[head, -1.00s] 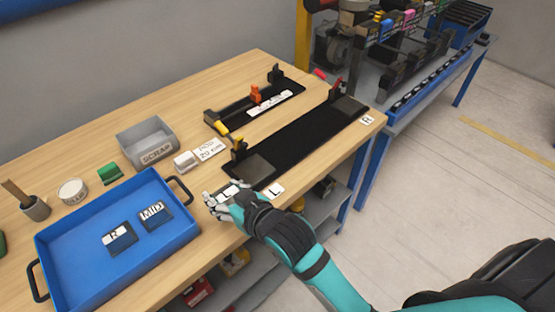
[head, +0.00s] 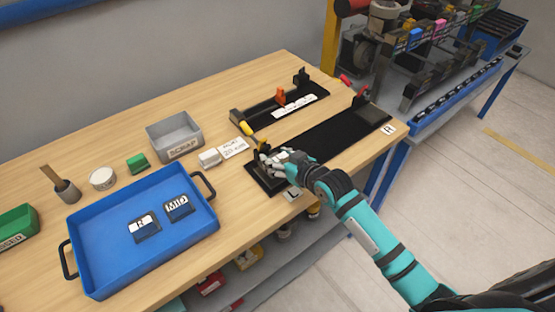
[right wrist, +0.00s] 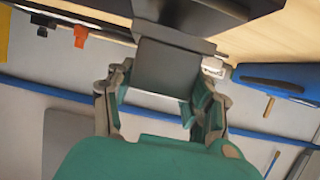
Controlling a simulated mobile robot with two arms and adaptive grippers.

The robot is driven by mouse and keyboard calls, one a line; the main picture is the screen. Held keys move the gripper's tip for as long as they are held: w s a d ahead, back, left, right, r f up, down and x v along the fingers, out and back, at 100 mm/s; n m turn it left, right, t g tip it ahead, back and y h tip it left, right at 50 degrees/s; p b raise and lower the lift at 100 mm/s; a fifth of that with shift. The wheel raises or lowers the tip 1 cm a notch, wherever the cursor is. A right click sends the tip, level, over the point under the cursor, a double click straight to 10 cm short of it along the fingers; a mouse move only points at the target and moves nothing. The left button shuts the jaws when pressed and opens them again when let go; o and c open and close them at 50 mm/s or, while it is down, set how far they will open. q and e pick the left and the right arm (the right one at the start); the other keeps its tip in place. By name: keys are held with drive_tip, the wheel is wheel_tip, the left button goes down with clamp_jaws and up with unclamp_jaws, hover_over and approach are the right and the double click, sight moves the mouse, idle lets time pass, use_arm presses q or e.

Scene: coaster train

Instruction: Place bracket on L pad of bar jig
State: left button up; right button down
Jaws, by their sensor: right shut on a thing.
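The long black bar jig (head: 322,138) lies along the bench, with an R tag (head: 388,129) at its right end and a partly covered L tag (head: 292,194) at its left front. My right gripper (head: 272,162) is over the jig's left end and hides much of the L pad (head: 262,180). In the right wrist view the gripper (right wrist: 158,100) is shut on a grey bracket (right wrist: 165,66), its flat plate between the fingers near the dark jig (right wrist: 195,12). I cannot tell whether bracket and pad touch. My left gripper is not in view.
A blue tray (head: 84,231) holds brackets marked R (head: 144,226) and MID (head: 178,206). A grey scrap bin (head: 174,137), a white block (head: 209,157) and a label card (head: 232,148) stand behind. A smaller black jig (head: 262,118) with an orange clamp lies beyond.

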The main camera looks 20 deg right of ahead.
drive_tip(key=shift+f, duration=0.7)
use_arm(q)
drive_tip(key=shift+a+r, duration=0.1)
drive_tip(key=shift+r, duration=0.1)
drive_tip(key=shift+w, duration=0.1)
use_arm(e)
drive_tip(key=shift+f, duration=0.2)
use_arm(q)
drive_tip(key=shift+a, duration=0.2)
use_arm(e)
drive_tip(key=c, duration=0.5)
unclamp_jaws()
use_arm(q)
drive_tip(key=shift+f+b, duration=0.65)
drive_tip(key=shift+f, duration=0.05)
use_arm(e)
drive_tip(key=v, duration=1.2)
